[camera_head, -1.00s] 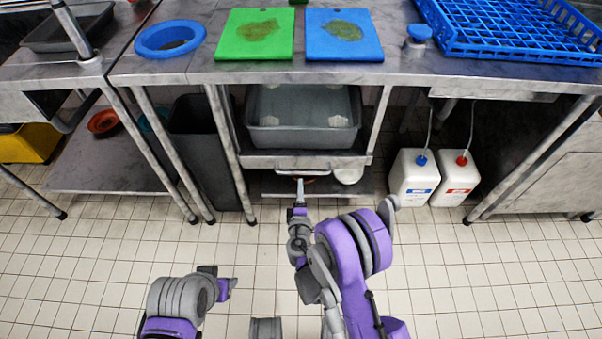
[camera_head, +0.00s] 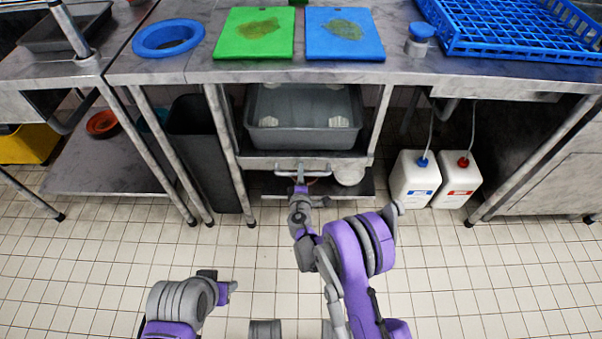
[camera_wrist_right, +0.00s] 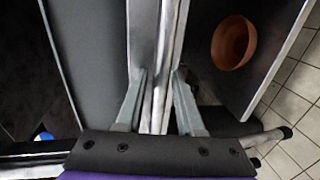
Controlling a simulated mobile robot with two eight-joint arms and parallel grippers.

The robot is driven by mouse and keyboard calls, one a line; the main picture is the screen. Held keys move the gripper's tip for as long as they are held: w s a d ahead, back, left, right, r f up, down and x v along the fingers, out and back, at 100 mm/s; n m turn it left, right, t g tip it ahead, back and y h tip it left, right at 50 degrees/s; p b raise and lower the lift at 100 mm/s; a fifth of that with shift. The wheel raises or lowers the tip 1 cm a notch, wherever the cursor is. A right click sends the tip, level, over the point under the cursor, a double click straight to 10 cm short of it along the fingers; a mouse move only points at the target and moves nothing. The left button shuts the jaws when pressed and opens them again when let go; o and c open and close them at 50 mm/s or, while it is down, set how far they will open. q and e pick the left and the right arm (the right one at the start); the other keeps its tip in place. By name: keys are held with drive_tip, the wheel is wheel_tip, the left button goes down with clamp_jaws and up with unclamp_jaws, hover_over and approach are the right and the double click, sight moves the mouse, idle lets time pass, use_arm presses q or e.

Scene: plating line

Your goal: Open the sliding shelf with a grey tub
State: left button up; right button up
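The grey tub (camera_head: 303,138) sits on the sliding shelf (camera_head: 258,163) under the counter, between metal legs. The shelf's front has a bar handle (camera_head: 286,172). My right gripper (camera_head: 300,180) is at the handle in the head view. In the right wrist view its two fingers (camera_wrist_right: 158,95) stand apart on either side of a metal bar (camera_wrist_right: 153,105), with a gap visible. Firm contact cannot be made out. My left gripper (camera_head: 233,288) is low over the floor at the left, away from the shelf; its fingers are too small to read.
A lower shelf (camera_head: 270,187) holds a white bowl (camera_head: 349,175). A dark bin (camera_head: 200,150) stands left of the tub and two white canisters (camera_head: 435,180) stand right. Cutting boards and a blue rack (camera_head: 510,30) are on the counter. The floor in front is clear.

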clamp_jaws()
idle(1.1)
